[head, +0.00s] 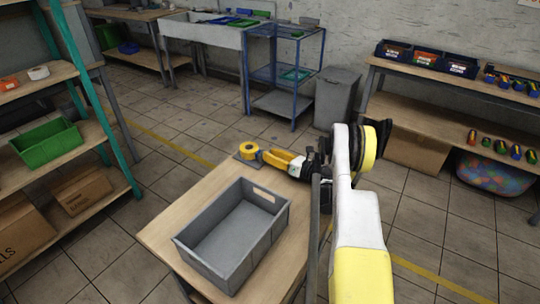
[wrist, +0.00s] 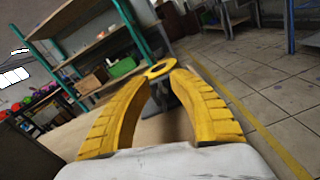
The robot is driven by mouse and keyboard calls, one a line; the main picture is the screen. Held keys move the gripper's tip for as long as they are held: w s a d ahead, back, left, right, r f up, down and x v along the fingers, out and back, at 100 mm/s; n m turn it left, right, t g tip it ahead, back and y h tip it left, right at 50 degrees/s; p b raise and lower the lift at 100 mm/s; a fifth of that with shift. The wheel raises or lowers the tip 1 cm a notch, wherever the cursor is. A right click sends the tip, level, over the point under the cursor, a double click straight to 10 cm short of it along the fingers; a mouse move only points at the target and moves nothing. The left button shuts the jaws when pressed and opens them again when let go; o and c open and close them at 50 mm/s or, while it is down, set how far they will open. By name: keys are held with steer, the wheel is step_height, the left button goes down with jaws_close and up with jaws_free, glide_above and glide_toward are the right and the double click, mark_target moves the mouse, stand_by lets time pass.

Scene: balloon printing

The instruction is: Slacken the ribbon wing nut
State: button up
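I cannot make out a separate wing nut. My gripper (head: 268,155) reaches in from the right, low over the table, its yellow fingers pointing at the ring. In the wrist view my gripper (wrist: 165,78) is open with nothing between its fingers; whether the tips touch the ring is unclear.
A grey crate (head: 187,247), empty, stands on the wooden table (head: 165,222) in front of the ring. A shelf rack with a green bin (head: 45,142) is at left. A blue trolley (head: 283,105) and grey bin (head: 337,98) stand behind; a long bench (head: 440,80) is at right.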

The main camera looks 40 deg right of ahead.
jaws_close()
steer(key=shift+a+n, duration=0.1)
steer(key=shift+n, duration=0.4)
steer(key=shift+s+a+n, duration=0.1)
steer(key=shift+a+n, duration=0.15)
steer(key=shift+n, duration=1.05)
steer(key=shift+s+a+n, duration=0.1)
steer(key=shift+a+n, duration=0.1)
steer(key=shift+n, duration=1.1)
steer(key=shift+o, duration=1.1)
jaws_free()
steer(key=shift+s, duration=0.1)
steer(key=v, duration=1.2)
